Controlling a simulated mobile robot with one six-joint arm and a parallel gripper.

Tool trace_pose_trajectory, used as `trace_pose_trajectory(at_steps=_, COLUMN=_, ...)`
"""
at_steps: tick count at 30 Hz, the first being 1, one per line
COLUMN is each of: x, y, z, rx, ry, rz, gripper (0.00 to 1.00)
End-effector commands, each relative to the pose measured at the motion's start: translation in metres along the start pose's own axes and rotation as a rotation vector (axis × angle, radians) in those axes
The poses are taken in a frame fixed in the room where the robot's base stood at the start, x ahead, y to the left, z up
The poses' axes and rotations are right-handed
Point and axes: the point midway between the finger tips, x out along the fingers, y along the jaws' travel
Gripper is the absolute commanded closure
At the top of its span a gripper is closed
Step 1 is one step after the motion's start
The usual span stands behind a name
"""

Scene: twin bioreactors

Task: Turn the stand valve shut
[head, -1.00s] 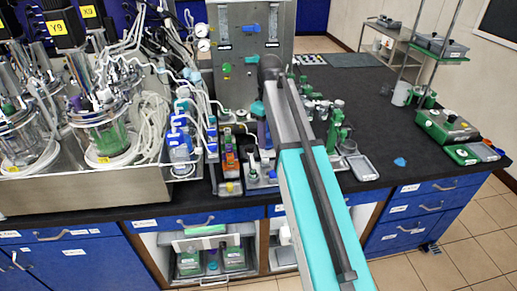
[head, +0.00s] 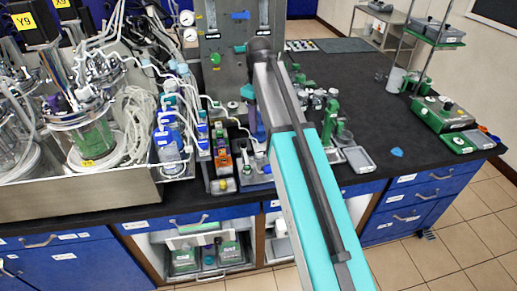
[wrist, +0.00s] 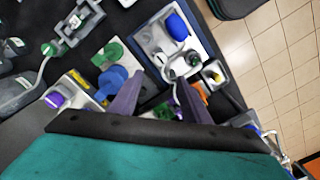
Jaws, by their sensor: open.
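My gripper (head: 258,136) hangs below the end of my arm in the head view, over the bench near small racks and bottles. In the wrist view its two purple fingers (wrist: 160,84) are apart, with nothing held between them. A blue round knob-like part (wrist: 112,80) lies just left of the left finger, with a green part (wrist: 108,54) beyond it. I cannot tell for certain which part is the stand valve. A white tray (wrist: 152,38) with a blue-capped bottle (wrist: 178,26) is ahead of the fingertips. My arm hides part of the bench in the head view.
A grey panel (head: 222,70) with gauges stands behind the gripper. Bioreactor vessels (head: 85,135) and tubing fill the left side. A green stand (head: 330,120) and a grey tray (head: 360,160) are right of my arm. The black bench (head: 385,115) farther right is mostly clear.

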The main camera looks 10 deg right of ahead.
Motion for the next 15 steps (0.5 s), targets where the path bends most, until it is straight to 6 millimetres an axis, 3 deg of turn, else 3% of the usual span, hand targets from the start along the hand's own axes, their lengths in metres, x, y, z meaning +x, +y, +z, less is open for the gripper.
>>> trace_pose_trajectory(at_steps=15, x=0.047, y=-0.002, z=0.0, rx=-0.002, ry=-0.002, rz=-0.002, gripper=0.57)
